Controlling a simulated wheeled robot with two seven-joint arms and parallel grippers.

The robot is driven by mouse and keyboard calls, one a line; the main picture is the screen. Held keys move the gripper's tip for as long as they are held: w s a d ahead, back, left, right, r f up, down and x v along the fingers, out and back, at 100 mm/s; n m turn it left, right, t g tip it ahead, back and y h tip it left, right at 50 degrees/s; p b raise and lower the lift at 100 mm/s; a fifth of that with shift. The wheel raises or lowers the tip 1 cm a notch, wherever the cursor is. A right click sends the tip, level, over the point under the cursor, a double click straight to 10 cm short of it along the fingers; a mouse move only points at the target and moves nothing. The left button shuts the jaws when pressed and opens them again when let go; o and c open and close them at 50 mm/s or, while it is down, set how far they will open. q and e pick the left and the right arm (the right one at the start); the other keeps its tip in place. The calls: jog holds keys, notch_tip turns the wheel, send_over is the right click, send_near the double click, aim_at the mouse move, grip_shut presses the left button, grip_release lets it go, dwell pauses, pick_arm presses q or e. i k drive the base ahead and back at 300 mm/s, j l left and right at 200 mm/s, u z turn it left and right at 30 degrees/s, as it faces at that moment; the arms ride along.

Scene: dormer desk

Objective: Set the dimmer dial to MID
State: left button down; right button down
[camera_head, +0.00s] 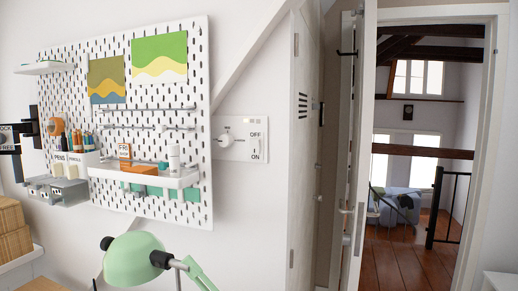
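The dimmer dial (227,141) is a small white round knob on a pale wall plate (244,153), just right of the pegboard. Small markings surround the dial, but they are too small to read, and I cannot tell its exact setting. On the same plate, to the right of the dial, is a switch (256,146) marked OFF above and ON below. Small indicator marks show above it, one of them yellowish.
A white pegboard (200,60) with a shelf (150,177) projects left of the plate. A green desk lamp (138,258) stands low in front. Right of the plate are a white door panel (303,150) and an open doorway. The wall below the plate is clear.

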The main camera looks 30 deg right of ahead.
aim_at(224, 141)
jog(key=z, duration=0.85)
